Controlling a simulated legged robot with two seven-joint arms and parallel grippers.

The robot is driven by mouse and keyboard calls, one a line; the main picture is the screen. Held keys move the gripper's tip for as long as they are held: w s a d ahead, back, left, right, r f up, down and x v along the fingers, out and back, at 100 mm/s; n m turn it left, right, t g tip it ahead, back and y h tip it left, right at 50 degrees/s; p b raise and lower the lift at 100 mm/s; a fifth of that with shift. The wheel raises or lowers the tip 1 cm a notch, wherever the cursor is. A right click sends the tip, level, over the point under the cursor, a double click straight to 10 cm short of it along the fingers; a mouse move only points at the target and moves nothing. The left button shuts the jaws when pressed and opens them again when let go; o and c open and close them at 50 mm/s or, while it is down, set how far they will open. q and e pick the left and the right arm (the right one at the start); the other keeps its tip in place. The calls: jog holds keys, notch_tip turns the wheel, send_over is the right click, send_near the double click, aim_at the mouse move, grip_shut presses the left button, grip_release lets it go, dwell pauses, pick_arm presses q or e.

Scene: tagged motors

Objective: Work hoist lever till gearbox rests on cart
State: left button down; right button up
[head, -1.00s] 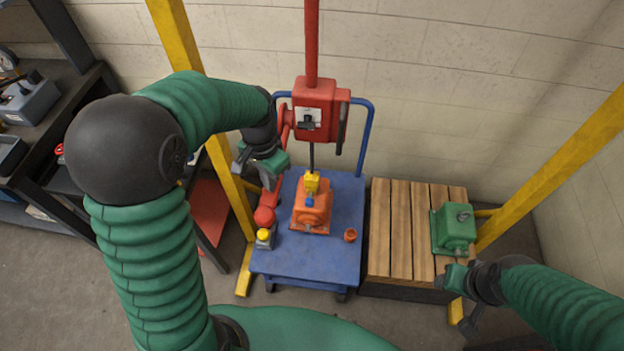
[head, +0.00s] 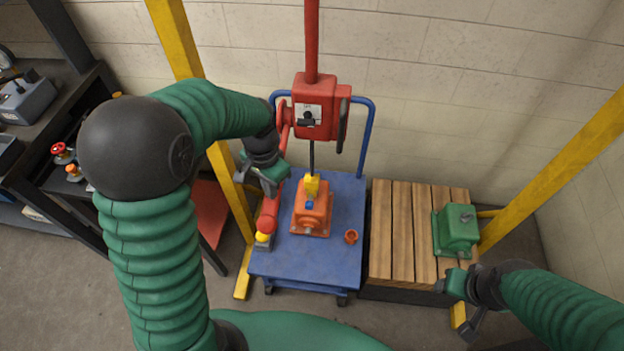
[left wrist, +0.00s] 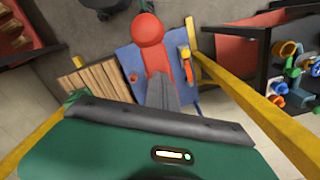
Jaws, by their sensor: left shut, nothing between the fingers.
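The red hoist (head: 315,106) hangs on a red post above the blue cart (head: 275,262). Its red lever (head: 269,207) slants down on the left to a round red knob (head: 266,225). The lever's knob also shows in the left wrist view (left wrist: 148,28). The orange gearbox (head: 311,212) is over the cart under a yellow block (head: 311,185) on the hoist line; I cannot tell whether its base touches the cart. My left gripper (head: 264,182) is shut and empty, close beside the lever; contact is unclear. My right gripper (head: 455,300) is low at right, its jaws unclear.
A green gearbox (head: 456,230) sits on a wooden pallet (head: 402,230) right of the cart. Yellow posts (head: 560,165) stand on both sides. An orange cup (head: 351,237) and a yellow-topped item (head: 262,238) are on the cart. A dark workbench (head: 50,130) is at left.

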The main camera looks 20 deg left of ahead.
pick_arm(q)
jog(key=shift+f, duration=0.7)
jog(key=shift+w+a+f+b, duration=0.1)
jog(key=shift+w+f+b, duration=0.1)
jog(key=shift+f+b, duration=0.55)
jog(key=shift+w+f+b, duration=0.15)
jog(key=shift+f+b, duration=0.3)
jog(key=shift+f, duration=0.45)
jog(key=shift+r, duration=0.15)
notch_tip(320, 180, up, 17)
jog(key=p, duration=1.5)
jog(key=shift+w+f, duration=0.1)
jog(key=shift+f, duration=0.1)
